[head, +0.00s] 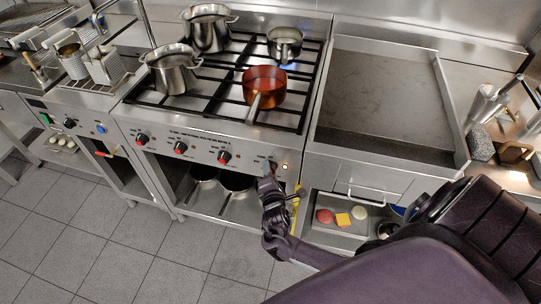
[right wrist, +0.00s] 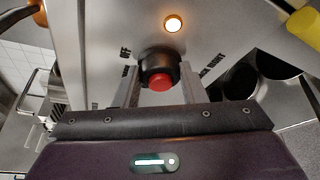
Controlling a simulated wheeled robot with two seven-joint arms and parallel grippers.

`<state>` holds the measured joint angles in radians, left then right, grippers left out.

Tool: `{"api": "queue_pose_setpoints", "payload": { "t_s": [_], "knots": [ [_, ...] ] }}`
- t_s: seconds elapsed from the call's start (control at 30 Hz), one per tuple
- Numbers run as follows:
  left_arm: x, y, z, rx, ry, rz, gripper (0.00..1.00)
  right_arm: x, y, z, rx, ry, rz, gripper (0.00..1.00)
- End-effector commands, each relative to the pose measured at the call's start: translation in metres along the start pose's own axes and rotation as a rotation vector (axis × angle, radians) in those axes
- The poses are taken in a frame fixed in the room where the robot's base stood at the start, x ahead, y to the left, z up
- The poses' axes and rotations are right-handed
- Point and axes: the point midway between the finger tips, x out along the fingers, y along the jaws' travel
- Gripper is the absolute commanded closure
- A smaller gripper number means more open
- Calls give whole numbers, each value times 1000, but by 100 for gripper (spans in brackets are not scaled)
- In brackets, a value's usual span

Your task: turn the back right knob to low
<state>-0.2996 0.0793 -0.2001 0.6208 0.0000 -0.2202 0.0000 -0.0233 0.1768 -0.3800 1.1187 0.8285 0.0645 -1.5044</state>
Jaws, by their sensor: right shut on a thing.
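The stove's front panel (head: 205,150) carries a row of black knobs with red faces. The rightmost knob shows in the right wrist view (right wrist: 160,72), with its red face towards the camera. OFF is printed beside it, and a partly hidden label ends in RIGHT. My right gripper (head: 268,180) is at this knob, its fingers on either side of it, shut on it. In the head view the gripper hides most of this knob. An amber lamp (right wrist: 173,23) beside it is lit. A small pot (head: 285,44) stands on the back right burner, with blue flame under it. My left gripper is out of view.
A copper saucepan (head: 264,88) stands on the front right burner, its handle towards the front edge. Two steel pots (head: 207,30) (head: 172,72) stand on the left burners. A flat griddle (head: 385,90) adjoins on the right. Pans sit on the shelf below the panel.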

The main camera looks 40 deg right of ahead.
Motion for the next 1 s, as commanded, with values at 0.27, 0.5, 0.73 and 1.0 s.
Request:
{"api": "queue_pose_setpoints", "payload": {
  "t_s": [0.27,0.5,0.73,1.0],
  "knots": [
    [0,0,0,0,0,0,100,0,0,-1,-1,2,1,55],
    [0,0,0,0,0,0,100,0,0,0,-1,1,1,41],
    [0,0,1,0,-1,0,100,-7,-1,0,-1,2,-1,41],
    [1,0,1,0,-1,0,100,-51,-1,-1,-1,3,-1,41]
  ]
}}
